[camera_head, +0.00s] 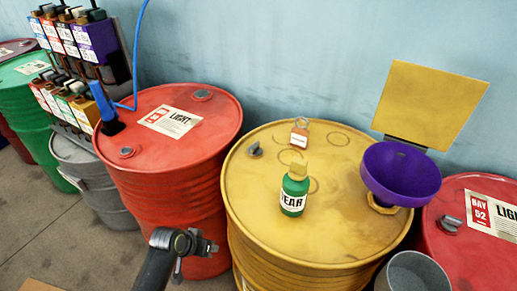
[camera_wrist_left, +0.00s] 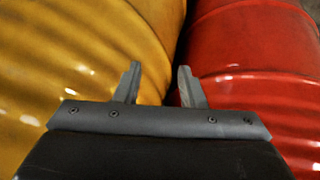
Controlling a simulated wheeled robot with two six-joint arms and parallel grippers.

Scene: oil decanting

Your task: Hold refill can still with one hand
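A small green can (camera_head: 294,192) with a yellow cap and a white label, partly readable as "EAR", stands upright on top of the yellow drum (camera_head: 262,226). It is the likely refill can, though nothing on it says so. My left gripper (camera_head: 198,256) is low in front, left of the can and well apart from it, near the gap between the red drum (camera_head: 168,210) and the yellow drum. The left wrist view shows its two fingers (camera_wrist_left: 160,68) spread with nothing between them. The can is not seen there. My right gripper is not in view.
A purple funnel (camera_head: 401,172) sits at the yellow drum's right side, before a raised yellow panel (camera_head: 430,103). A grey open bucket (camera_head: 413,273) is at bottom right. A tagged padlock-like item (camera_head: 299,134) lies behind the can. A rack of coloured boxes (camera_head: 85,45) stands left.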

